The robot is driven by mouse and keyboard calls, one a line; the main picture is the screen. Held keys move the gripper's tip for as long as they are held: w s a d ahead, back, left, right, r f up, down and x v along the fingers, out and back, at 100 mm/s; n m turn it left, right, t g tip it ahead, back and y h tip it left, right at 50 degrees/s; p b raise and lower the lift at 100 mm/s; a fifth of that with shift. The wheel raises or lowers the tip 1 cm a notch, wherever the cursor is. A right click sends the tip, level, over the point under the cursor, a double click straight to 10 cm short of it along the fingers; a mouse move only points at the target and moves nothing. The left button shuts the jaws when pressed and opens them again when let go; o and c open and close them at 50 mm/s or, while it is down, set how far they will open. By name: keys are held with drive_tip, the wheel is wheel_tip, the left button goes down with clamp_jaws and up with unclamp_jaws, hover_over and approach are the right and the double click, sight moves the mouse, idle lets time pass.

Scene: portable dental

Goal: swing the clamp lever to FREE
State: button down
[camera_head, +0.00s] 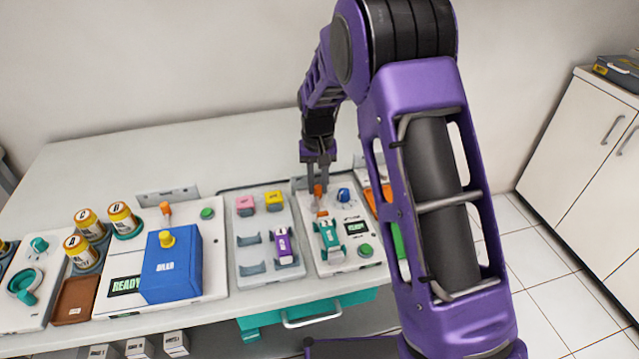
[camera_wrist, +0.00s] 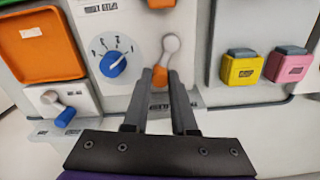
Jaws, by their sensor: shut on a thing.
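The lever with an orange handle (camera_head: 318,190) stands at the back of the white panel (camera_head: 372,249), left of a blue dial. In the wrist view, its pale round pivot (camera_wrist: 171,43) is above and its orange handle (camera_wrist: 160,100) points down, tilted slightly left. My gripper (camera_wrist: 161,80) has its two fingers on either side of this handle and is shut on it; the fingers hide part of it. In the head view, my gripper (camera_head: 318,183) reaches down onto the lever. I cannot read a FREE mark.
The blue dial (camera_wrist: 113,63) is close beside the fingers. A second orange part (camera_head: 322,212) and a teal device (camera_head: 329,240) sit further forward on the panel. Pink (camera_head: 245,205) and yellow (camera_head: 274,200) blocks stand to the left. A small blue-tipped lever (camera_wrist: 65,117) stands at the lower left.

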drive_tip(key=n, duration=0.1)
drive_tip(key=a+n, duration=0.1)
drive_tip(key=n, duration=0.1)
drive_tip(key=shift+w, duration=0.1)
drive_tip(key=n, duration=0.2)
drive_tip(key=a+n+p, duration=0.1)
drive_tip(key=n, duration=0.1)
drive_tip(key=shift+a+r, duration=0.1)
drive_tip(key=shift+a, duration=0.05)
drive_tip(key=n, duration=0.2)
drive_tip(key=s+a+n, duration=0.1)
drive_tip(key=n+p, duration=0.1)
drive_tip(key=n, duration=0.1)
drive_tip(key=shift+s+a+n, duration=0.15)
drive_tip(key=shift+a+n, duration=0.15)
drive_tip(key=c, duration=0.7)
unclamp_jaws()
